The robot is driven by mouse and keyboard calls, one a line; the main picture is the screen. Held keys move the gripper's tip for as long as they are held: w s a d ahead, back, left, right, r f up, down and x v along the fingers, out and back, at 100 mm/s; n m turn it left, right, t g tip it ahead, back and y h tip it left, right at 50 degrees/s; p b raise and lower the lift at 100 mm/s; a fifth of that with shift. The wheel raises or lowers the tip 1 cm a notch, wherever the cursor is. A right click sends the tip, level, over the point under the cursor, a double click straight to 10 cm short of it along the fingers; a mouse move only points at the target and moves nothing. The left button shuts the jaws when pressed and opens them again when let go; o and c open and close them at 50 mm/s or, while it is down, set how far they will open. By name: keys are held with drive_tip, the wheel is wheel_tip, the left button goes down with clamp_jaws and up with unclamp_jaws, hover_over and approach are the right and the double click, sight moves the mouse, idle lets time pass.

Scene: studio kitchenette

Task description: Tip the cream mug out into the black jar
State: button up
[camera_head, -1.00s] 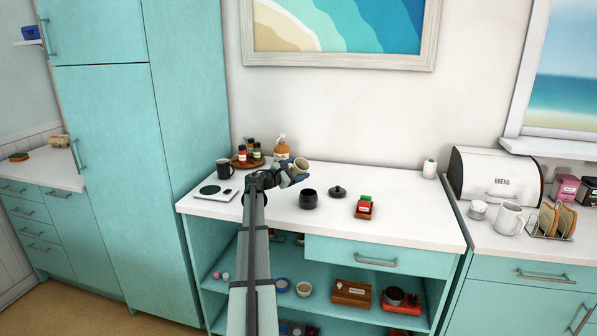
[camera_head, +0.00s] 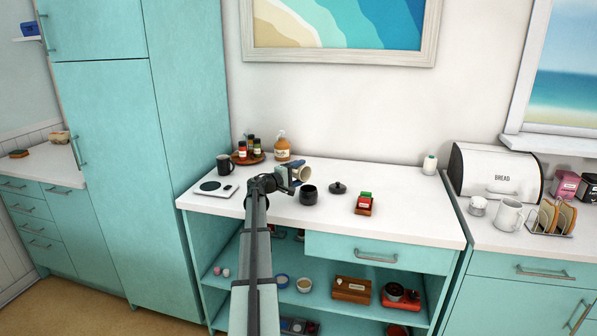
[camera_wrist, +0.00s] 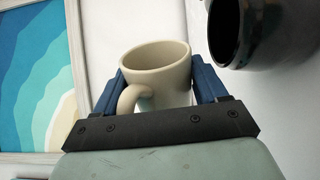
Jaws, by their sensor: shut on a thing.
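My gripper (camera_wrist: 158,92) is shut on the cream mug (camera_wrist: 155,65), with its two blue fingers on opposite sides of the mug. The black jar (camera_head: 308,196) stands upright and uncovered on the counter, just right of and below the mug. Its dark rim and opening show at the upper right of the wrist view (camera_wrist: 226,30), apart from the mug.
A dark lid (camera_head: 338,187) lies on the counter right of the jar. A red and green packet holder (camera_head: 364,204) stands farther right. At left are a kitchen scale (camera_head: 213,188), a black mug (camera_head: 224,164) and a tray of bottles.

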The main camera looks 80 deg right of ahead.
drive_tip(key=shift+s+a+m, duration=0.2)
drive_tip(key=shift+s+m, duration=0.05)
drive_tip(key=shift+m, duration=0.75)
drive_tip(key=m, duration=0.1)
drive_tip(key=s+m, duration=0.1)
drive_tip(key=m, duration=0.2)
drive_tip(key=shift+s+a+r+m, duration=0.15)
drive_tip(key=shift+a+r+m, duration=0.2)
drive_tip(key=shift+a+m, duration=0.05)
idle(0.4)
